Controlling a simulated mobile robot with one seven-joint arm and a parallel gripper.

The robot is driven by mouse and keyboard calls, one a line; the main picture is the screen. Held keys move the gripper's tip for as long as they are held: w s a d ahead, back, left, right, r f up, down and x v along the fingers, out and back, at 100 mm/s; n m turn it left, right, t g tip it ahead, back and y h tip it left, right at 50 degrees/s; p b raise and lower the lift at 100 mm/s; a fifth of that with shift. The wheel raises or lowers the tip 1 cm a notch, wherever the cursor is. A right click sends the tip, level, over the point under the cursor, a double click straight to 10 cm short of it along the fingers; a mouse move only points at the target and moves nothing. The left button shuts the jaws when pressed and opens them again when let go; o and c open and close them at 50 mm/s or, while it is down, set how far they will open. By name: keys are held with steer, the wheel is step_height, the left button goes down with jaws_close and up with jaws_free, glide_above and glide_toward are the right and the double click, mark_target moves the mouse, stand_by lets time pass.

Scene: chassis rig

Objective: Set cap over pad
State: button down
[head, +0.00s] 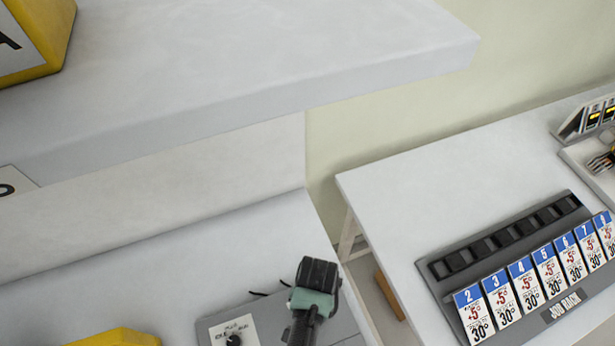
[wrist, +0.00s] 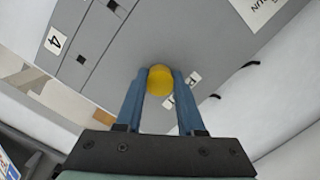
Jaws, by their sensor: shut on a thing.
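My gripper (wrist: 160,76) is shut on a round yellow piece, which looks like the cap (wrist: 160,82), held between the tips of its two blue fingers. In the wrist view it is over a grey panel (wrist: 115,62). A white label (wrist: 186,90) starting with "P" is partly hidden beside the right finger. I cannot make out the pad itself; the cap and fingers cover part of the panel. I cannot tell the height of the cap above the panel. In the head view my gripper (head: 314,290) is seen from above and hides the cap.
The panel has a black knob (head: 234,340) with an "IDLE/RUN" label, a "4" label (wrist: 55,40) and small dark square holes. A job rack (head: 540,290) with numbered cards lies on the right table, across a gap.

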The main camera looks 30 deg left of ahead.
steer(key=shift+f, duration=0.15)
steer(key=shift+c, duration=2.2)
jaws_free()
step_height(320, 180, up, 13)
steer(key=w, duration=0.1)
steer(key=shift+w+p, duration=0.25)
steer(key=shift+p, duration=0.05)
